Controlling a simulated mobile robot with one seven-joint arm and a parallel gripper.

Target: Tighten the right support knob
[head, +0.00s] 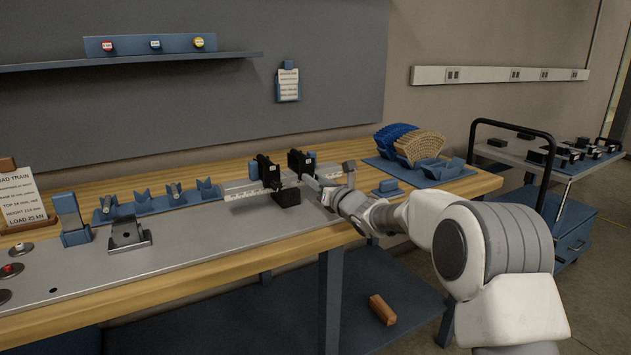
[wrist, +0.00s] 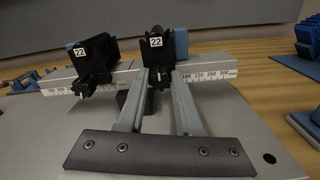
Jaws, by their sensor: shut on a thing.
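The right support (head: 301,161) is a black block standing on the white scale rail (head: 245,193). In the wrist view the right support (wrist: 157,62) carries a "22" label and my gripper (wrist: 160,80) reaches its front from below. The two fingertips are shut on its knob (wrist: 158,86), a small dark part mostly hidden between them. The left support (wrist: 94,62), also black and labelled "22", stands apart to the left on the same rail; its small front knob (wrist: 81,90) is free.
A black block (head: 286,197) sits in front of the rail on the grey plate (head: 190,245). Blue cradles (head: 155,203) stand to the left. Blue and tan lattice pieces (head: 418,145) sit on a blue tray to the right. A cart (head: 560,165) stands beyond the bench.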

